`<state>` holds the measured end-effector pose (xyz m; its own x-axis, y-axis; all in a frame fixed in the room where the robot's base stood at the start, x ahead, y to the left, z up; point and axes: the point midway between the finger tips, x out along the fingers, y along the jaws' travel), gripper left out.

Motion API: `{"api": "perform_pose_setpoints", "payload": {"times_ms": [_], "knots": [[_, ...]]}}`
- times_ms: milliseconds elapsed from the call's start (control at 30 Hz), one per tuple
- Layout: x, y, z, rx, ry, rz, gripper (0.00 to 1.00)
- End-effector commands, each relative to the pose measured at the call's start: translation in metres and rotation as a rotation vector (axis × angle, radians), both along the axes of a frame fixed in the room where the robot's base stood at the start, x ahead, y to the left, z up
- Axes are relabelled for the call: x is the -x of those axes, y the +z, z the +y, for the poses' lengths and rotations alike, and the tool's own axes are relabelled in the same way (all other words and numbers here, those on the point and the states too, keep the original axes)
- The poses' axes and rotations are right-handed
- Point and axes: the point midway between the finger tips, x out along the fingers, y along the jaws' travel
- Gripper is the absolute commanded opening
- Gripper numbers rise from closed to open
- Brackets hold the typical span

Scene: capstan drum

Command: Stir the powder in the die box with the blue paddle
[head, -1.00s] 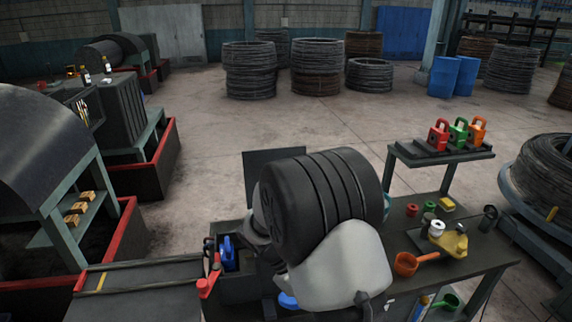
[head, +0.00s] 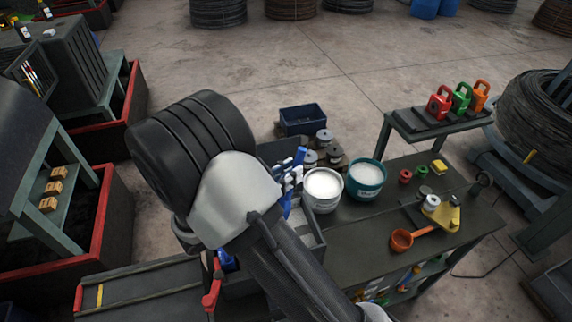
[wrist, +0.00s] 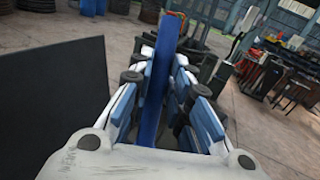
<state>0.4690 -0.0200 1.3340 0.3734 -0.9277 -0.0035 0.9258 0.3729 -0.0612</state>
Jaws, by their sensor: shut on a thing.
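My gripper (head: 292,172) is shut on the blue paddle. In the wrist view, the blue paddle (wrist: 158,68) stands between the white and blue fingers (wrist: 164,60) and reaches out past their tips. In the head view, the gripper is beside a white tub of white powder (head: 323,184), on its left. A teal tub (head: 367,174) with white powder stands to its right. A grey open-topped box (head: 312,243) is partly hidden behind my arm. I cannot tell for certain whether it is the die box, and its inside is mostly hidden.
Several grey spools (head: 324,138) stand behind the tubs, with a dark blue bin (head: 303,120) beyond. An orange ladle (head: 403,239) and a yellow piece (head: 447,216) lie on the dark bench. A raised shelf (head: 440,125) holds red, green and orange padlock-shaped blocks.

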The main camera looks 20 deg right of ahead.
Motion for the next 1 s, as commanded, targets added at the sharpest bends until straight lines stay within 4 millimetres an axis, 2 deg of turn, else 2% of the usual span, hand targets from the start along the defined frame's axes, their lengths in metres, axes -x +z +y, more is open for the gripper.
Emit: {"api": "perform_pose_setpoints", "payload": {"times_ms": [1000], "knots": [[0.0, -0.088, -0.001, -0.003, -0.003, 0.0, 0.0]]}}
